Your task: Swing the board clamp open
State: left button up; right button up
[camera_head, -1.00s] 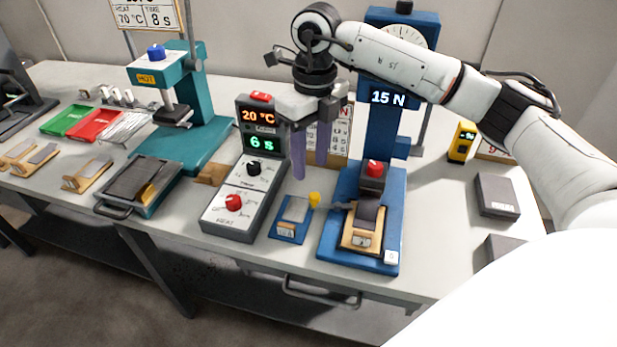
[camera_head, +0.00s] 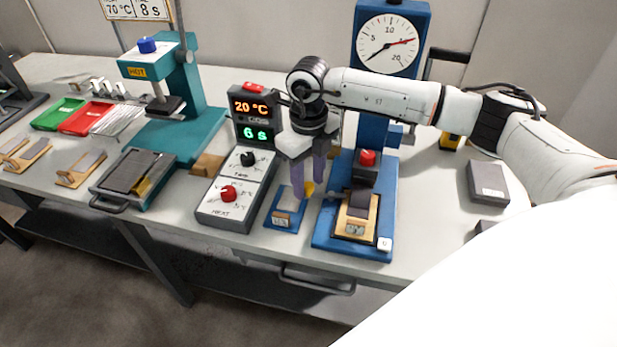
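A small blue fixture (camera_head: 283,218), which looks like the board clamp, sits on the bench between the control box and the blue press. A yellow knob (camera_head: 309,188) is at its right side. My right gripper (camera_head: 308,194) points down over this side with its two purple fingers apart. The knob shows between the fingertips; I cannot tell whether they touch it. The fingers and wrist hide part of the clamp. My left gripper is not in view.
The blue press (camera_head: 321,234) stands close on the right, holding a wooden-framed board (camera_head: 356,228). The control box (camera_head: 212,211) reads 20 °C and 6 s, close on the left. A teal hot press (camera_head: 207,130) stands further left. Grey blocks (camera_head: 488,184) lie at the right.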

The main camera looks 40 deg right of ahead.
grip_shut()
